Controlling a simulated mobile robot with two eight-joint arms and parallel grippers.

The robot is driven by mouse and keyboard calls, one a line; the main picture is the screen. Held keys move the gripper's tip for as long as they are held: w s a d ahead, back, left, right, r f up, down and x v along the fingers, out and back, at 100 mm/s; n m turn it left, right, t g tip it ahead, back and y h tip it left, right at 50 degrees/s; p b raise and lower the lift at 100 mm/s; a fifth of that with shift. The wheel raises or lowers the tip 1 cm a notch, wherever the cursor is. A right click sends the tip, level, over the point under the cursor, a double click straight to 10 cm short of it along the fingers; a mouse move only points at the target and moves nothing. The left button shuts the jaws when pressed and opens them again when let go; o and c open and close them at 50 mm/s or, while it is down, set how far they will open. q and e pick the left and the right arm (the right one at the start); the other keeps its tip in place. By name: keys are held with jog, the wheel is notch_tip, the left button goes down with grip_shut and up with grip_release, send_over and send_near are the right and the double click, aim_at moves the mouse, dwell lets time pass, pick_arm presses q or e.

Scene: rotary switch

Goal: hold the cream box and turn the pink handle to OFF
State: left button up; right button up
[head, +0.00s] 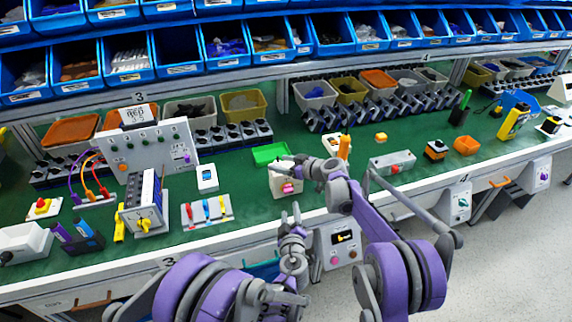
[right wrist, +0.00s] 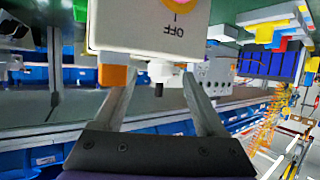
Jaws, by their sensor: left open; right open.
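The cream box (head: 284,188) stands near the front edge of the green bench, with the pink handle (head: 288,187) on its front. In the right wrist view the cream box (right wrist: 140,28) appears upside down, with "OFF" and "I" markings; only part of the pink handle (right wrist: 176,4) shows at the top edge. My right gripper (head: 287,166) is open at the box's top; its fingers (right wrist: 160,80) point toward the box, and contact cannot be told. My left gripper (head: 290,212) is open and empty, below and in front of the box, apart from it.
A green tray (head: 270,153) lies behind the box. A grey box with a red button (head: 393,163) stands to the right, and a panel with coloured levers (head: 207,211) to the left. Blue bins line the back.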

grip_shut()
dwell(0.3)
